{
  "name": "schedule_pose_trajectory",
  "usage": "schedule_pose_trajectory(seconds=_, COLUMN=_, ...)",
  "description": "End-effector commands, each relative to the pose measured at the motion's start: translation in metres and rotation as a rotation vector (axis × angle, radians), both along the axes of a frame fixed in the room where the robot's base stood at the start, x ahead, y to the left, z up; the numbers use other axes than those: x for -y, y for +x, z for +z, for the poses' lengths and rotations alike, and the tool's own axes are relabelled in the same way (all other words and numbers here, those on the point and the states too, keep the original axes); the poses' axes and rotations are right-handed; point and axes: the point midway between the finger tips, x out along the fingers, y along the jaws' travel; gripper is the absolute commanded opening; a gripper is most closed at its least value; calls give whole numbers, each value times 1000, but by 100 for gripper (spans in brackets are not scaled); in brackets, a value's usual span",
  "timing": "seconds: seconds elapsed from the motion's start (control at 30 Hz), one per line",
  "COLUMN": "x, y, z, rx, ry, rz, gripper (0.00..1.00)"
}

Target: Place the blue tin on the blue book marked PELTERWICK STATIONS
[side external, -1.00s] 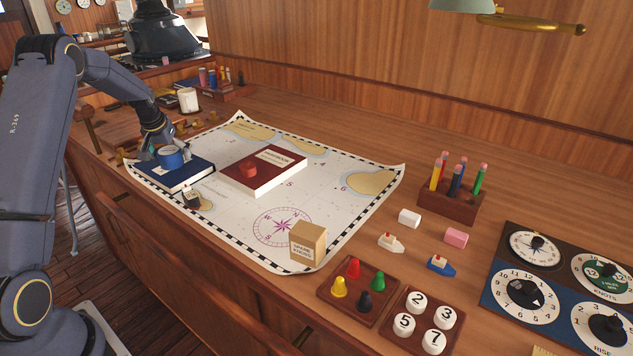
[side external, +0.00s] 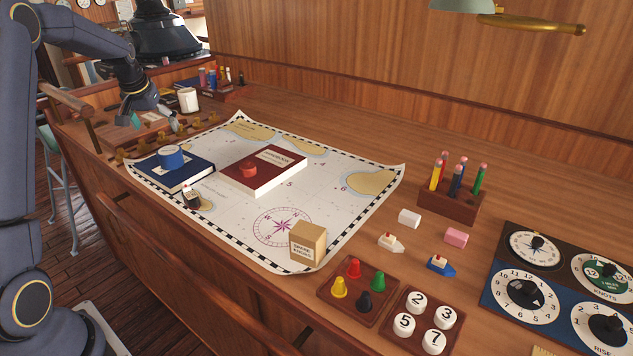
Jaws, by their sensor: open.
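The blue tin (side external: 171,157) stands upright on top of the blue book (side external: 190,180), which lies on the chart at its left end. The book's title is too small to read. My gripper (side external: 151,120) is open and empty. It is apart from the tin, above and behind it in the side external view, near a wooden box. Its fingers are small and partly hard to make out.
A red book (side external: 262,171) with a small red piece on it lies beside the blue book. A small dark bottle (side external: 192,197) stands in front. A white mug (side external: 188,100) and brass pieces (side external: 186,129) are near my gripper. The chart (side external: 330,205) has free room.

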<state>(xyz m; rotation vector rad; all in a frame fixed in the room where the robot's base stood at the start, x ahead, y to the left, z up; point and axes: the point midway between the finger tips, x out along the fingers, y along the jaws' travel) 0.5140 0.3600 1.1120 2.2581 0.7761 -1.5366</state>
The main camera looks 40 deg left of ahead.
Motion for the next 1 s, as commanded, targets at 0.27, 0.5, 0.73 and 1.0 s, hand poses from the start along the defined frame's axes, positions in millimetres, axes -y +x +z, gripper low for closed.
schedule_pose_trajectory(seconds=0.27, x=130, y=-14, z=65, rx=49, ry=-13, rz=-168, gripper=98)
schedule_pose_trajectory(seconds=0.5, x=292, y=-109, z=91, rx=94, ry=-27, rz=-436, gripper=98)
schedule_pose_trajectory(seconds=0.73, x=352, y=-188, z=66, rx=111, ry=-22, rz=-599, gripper=98)
schedule_pose_trajectory(seconds=1.0, x=360, y=-205, z=56, rx=111, ry=-20, rz=-631, gripper=98)
